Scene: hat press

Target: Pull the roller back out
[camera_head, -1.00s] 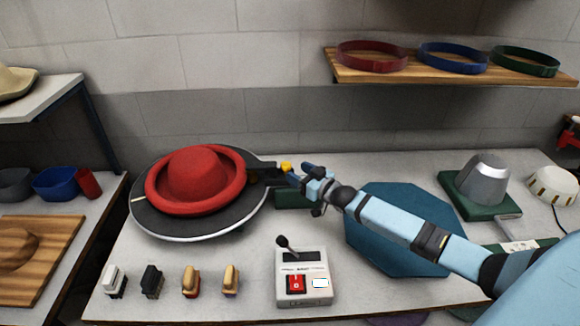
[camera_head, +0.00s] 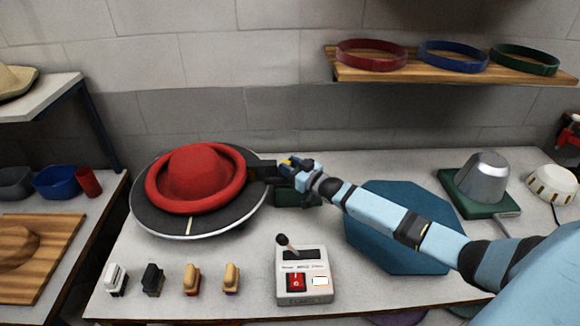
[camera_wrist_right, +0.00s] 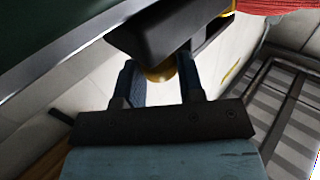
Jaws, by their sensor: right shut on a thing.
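The red hat (camera_head: 198,172) sits on the round dark turntable (camera_head: 152,220). The roller's dark arm (camera_head: 262,171) reaches in from the right to the hat's brim; whether it touches cannot be told. My right gripper (camera_head: 291,168) is at the outer end of this arm, to the right of the hat. In the right wrist view the two fingers stand on either side of a gold knob (camera_wrist_right: 160,72) under a dark housing (camera_wrist_right: 155,30). The gripper is shut on the knob. The roller's tip is hidden. My left gripper is not in view.
A control box (camera_head: 303,272) with a lever and red switch stands in front. Several small brushes (camera_head: 191,280) line the front left. A blue octagonal mat (camera_head: 385,255) lies under my right arm. A grey metal form (camera_head: 483,175) stands at the right.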

